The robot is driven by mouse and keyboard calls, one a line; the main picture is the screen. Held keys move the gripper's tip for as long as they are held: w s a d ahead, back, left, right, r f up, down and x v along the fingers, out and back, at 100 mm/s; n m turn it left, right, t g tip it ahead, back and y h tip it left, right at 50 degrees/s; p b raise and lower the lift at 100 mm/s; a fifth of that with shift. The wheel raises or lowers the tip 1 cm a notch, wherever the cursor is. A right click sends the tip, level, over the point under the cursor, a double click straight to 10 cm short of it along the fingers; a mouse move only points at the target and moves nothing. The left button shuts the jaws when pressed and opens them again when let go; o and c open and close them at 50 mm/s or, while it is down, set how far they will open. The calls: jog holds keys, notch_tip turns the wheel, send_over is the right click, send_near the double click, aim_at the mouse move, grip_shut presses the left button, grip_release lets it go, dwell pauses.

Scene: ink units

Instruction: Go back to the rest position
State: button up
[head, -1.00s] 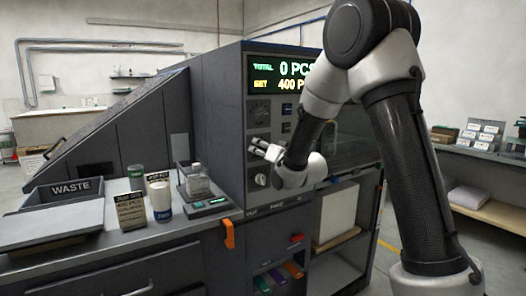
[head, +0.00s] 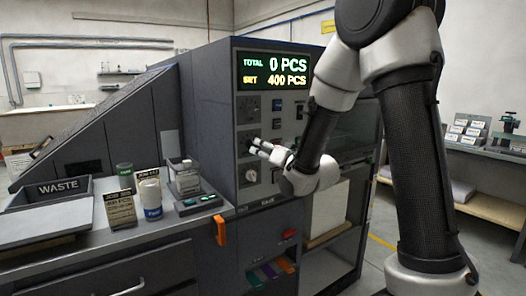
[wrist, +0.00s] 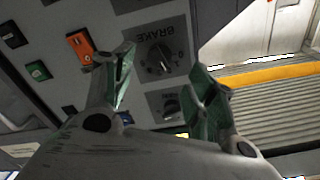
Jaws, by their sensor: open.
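My gripper (head: 262,148) is in front of the dark machine's control panel in the head view, below and left of my bent arm. In the wrist view my gripper (wrist: 165,85) shows two green-padded fingers spread apart with nothing between them. Beyond the fingers is a black rotary knob (wrist: 158,60) labelled BRAKE. An orange switch (wrist: 80,45) and a green button (wrist: 38,71) sit to its left. I cannot tell exactly how far the fingertips are from the panel, but the knob is not gripped.
The machine's display (head: 274,74) reads TOTAL 0 PCS, SET 400 PCS. An orange clamp (head: 221,232) hangs at the counter edge.

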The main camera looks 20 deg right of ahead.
jog(key=s+d+f+n+g+h, duration=0.1)
jog(key=s+d+f+g+h, duration=0.15)
jog(key=s+f+g, duration=0.35)
jog(key=s+d+f+n+g+h, duration=0.1)
jog(key=s+d+f+g+h, duration=0.15)
jog(key=f, duration=0.65)
jog(key=s+d+r+g, duration=0.1)
jog(key=s+r, duration=0.3)
jog(key=s, duration=0.5)
jog(key=s+d+r+g, duration=0.2)
jog(key=s+d+r, duration=0.2)
jog(key=s, duration=0.6)
jog(key=s+d+r+g, duration=0.1)
jog(key=s+d+r, duration=0.1)
jog(key=s+r, duration=0.3)
jog(key=s, duration=0.4)
jog(key=shift+s+d+r+h, duration=0.15)
jog(key=shift+s+d+h, duration=0.15)
jog(key=shift+s, duration=0.1)
jog(key=shift+g, duration=0.25)
